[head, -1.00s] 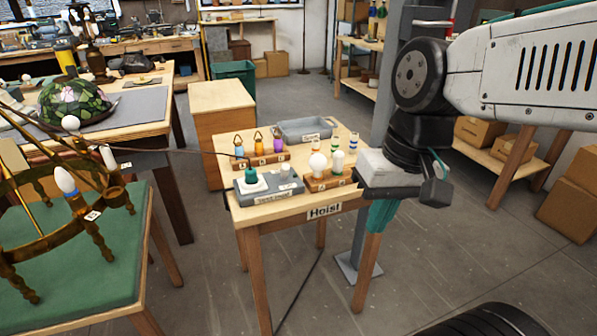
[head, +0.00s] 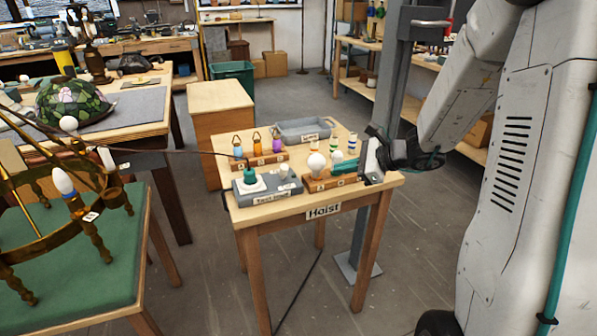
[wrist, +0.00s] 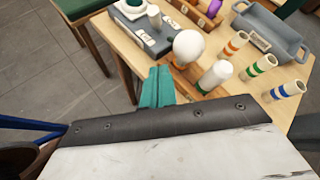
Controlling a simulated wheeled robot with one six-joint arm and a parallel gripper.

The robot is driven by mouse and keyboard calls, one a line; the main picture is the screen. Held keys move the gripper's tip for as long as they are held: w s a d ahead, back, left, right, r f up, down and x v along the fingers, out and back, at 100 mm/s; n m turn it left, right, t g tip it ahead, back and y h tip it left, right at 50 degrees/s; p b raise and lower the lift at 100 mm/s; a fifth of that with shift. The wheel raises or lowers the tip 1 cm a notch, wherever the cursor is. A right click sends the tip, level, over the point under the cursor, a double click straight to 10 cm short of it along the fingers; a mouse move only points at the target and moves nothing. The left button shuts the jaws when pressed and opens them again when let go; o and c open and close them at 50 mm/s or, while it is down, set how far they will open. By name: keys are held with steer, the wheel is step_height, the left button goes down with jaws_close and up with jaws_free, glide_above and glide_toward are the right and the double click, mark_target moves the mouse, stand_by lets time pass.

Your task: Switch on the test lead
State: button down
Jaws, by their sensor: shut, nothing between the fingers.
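The grey test lead box (head: 262,192) sits at the front left of the small table marked "Hoist", with a green knob-like part (head: 249,175) on a white plate and a small pale upright piece (head: 284,171) at its right. The box also shows at the top of the wrist view (wrist: 150,40), where its label is too small to read. My gripper (head: 336,171) is shut and empty, with teal fingers. It is over the right part of the table, to the right of the test lead box and apart from it, near the bulb rack.
Banded tubes (head: 336,157), a grey tray (head: 303,131) and a rack of coloured hooked pieces (head: 258,160) stand behind. A brass chandelier (head: 60,200) is at left.

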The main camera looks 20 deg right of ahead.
mark_target(284, 173)
steer(key=x, duration=0.9)
steer(key=shift+w+a+f, duration=0.15)
steer(key=shift+w+a, duration=0.05)
steer(key=shift+a, duration=0.1)
steer(key=shift+w+a, duration=0.35)
steer(key=shift+a, duration=0.2)
steer(key=shift+w+a, duration=0.35)
steer(key=shift+a, duration=0.2)
steer(key=shift+w+a+r, duration=0.35)
steer(key=shift+w+a, duration=0.1)
steer(key=shift+a, duration=0.15)
